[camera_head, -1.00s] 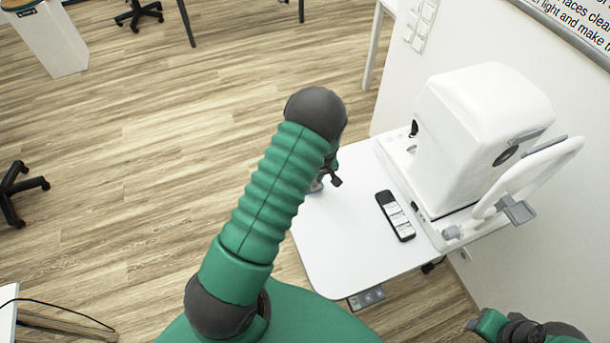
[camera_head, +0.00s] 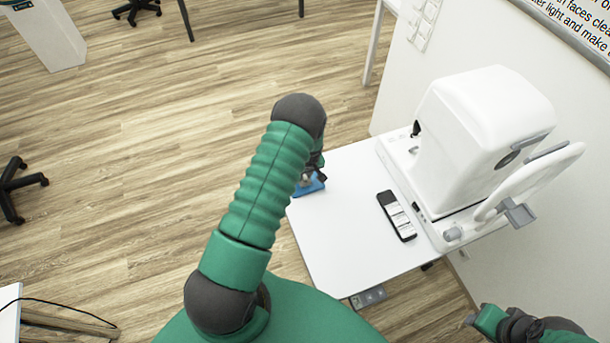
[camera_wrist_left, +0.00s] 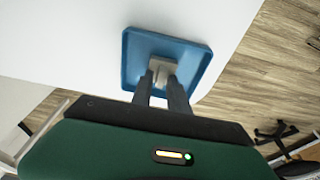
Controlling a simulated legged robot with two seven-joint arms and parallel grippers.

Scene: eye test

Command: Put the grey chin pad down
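A small grey chin pad (camera_wrist_left: 162,68) shows in the left wrist view, over the inside of a blue square tray (camera_wrist_left: 130,52). My left gripper (camera_wrist_left: 161,80) has its two dark fingers on either side of the pad and appears shut on it. Whether the pad touches the tray floor I cannot tell. In the head view the blue tray (camera_head: 312,187) is at the left edge of the white table (camera_head: 340,235), partly hidden by my left gripper (camera_head: 314,174). My right gripper (camera_head: 472,319) is at the lower right, its fingers too small to read.
A white eye-test machine (camera_head: 480,120) with a grey chin rest (camera_head: 519,214) stands on the right of the table. A black remote (camera_head: 397,216) lies beside it. The table's middle front is clear. A wall stands on the right.

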